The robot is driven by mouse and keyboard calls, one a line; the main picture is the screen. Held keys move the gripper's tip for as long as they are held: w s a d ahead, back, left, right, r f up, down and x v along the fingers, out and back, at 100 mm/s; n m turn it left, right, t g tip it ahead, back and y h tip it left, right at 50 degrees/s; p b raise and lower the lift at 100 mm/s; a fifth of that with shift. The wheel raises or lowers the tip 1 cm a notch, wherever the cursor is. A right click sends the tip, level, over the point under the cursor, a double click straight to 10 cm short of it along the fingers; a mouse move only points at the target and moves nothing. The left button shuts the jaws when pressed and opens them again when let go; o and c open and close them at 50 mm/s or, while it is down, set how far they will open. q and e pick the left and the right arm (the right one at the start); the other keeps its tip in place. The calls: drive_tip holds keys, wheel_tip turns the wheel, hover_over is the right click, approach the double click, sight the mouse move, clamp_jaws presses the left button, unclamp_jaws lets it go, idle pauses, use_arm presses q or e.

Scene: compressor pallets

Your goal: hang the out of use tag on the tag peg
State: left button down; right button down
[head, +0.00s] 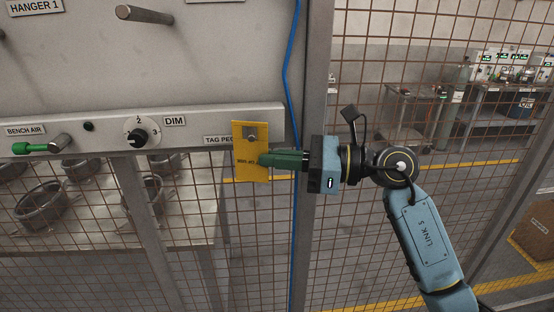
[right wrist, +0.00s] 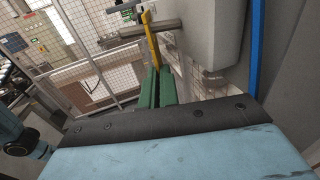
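The out of use tag (head: 250,165) is a yellow plate with dark lettering, upright in front of the grey rail at the label TAG PEG. A round metal peg end (head: 251,137) shows at its upper part. In the right wrist view the tag (right wrist: 152,45) is edge-on and the metal tag peg (right wrist: 136,31) shows on both sides of it, so the peg appears to pass through the tag. My left gripper is not in view.
The rail (head: 190,138) carries a DIM knob (head: 138,137) and a green-handled BENCH AIR lever (head: 37,148) to the left. Another peg (head: 145,14) sticks out above. A blue hose (head: 287,75) and a post (head: 314,80) stand close by my gripper. Wire mesh lies behind.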

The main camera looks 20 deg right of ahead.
idle(0.3)
drive_tip(key=c, duration=1.6)
unclamp_jaws()
